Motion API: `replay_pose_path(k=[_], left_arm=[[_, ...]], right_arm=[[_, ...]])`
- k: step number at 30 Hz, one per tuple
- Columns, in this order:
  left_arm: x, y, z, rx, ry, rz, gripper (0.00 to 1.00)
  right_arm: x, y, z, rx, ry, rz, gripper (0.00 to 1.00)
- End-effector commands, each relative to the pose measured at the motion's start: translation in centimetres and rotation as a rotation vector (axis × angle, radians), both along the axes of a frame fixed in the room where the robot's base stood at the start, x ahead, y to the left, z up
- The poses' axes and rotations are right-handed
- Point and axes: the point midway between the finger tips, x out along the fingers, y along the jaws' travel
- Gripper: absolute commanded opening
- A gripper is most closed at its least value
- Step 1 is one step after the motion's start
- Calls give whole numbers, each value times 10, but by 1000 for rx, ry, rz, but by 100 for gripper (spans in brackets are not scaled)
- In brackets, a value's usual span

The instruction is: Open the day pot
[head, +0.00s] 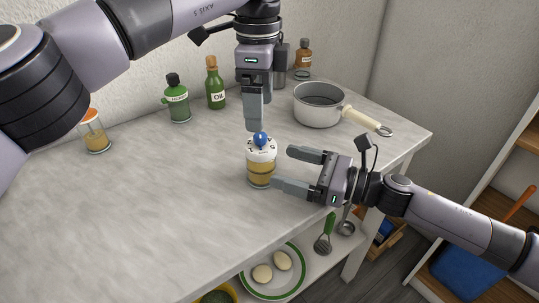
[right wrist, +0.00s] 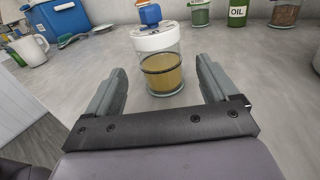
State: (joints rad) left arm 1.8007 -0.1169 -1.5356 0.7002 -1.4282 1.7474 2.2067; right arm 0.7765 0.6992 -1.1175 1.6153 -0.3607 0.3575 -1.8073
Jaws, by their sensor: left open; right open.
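The day pot (head: 261,172) is a clear jar with yellowish contents, a dark band, a white lid (head: 261,151) with marks around it and a blue knob (head: 261,139). It stands upright on the counter. My left gripper (head: 254,126) points down just above the knob, jaws open; the gap between its fingers is hidden from this side. My right gripper (head: 282,167) is open and level, to the right of the jar. In the right wrist view the jar (right wrist: 163,76) stands between and just beyond the fingertips, with the lid (right wrist: 154,38) above them.
A pot (head: 319,108) with a pale handle stands at the back right. An orange-topped jar (head: 95,136) is at left. The grey counter (head: 160,200) is clear around the day pot.

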Motion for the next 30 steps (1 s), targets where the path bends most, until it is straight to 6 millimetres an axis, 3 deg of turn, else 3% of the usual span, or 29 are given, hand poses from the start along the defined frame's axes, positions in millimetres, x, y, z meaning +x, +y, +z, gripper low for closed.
replay_pose_path(k=[15,28,30], left_arm=[[-1,0,0,2,2,3,86],[0,0,0,1,2,2,86],[0,0,0,1,2,2,86]], right_arm=[[25,56,0,-2,-2,1,87],[29,65,-1,-2,-1,0,87],[29,64,-1,-2,-1,0,64]])
